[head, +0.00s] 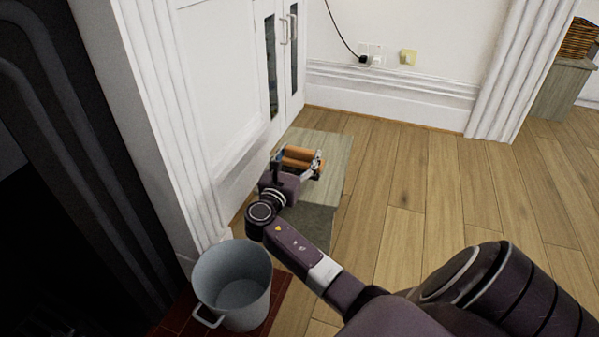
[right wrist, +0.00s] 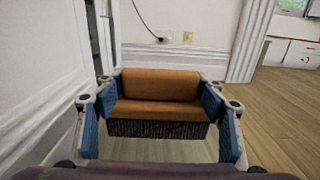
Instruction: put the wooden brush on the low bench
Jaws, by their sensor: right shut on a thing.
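The wooden brush (head: 301,157) has an orange-brown wooden body, and its dark bristles face down in the right wrist view (right wrist: 160,98). My right gripper (head: 298,163) is shut on the brush, with a blue-padded finger at each end of it, as the right wrist view (right wrist: 160,105) shows. The low bench (head: 335,163) is a pale wooden slab beside the white cabinet. The brush is over the bench top. I cannot tell whether the bristles touch the bench. My left gripper is not in view.
A grey metal bucket (head: 233,280) stands on red tiles at the lower left, near the bench's front end. The white cabinet (head: 215,85) rises close along the bench's left side. The wooden floor (head: 410,190) to the right is clear.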

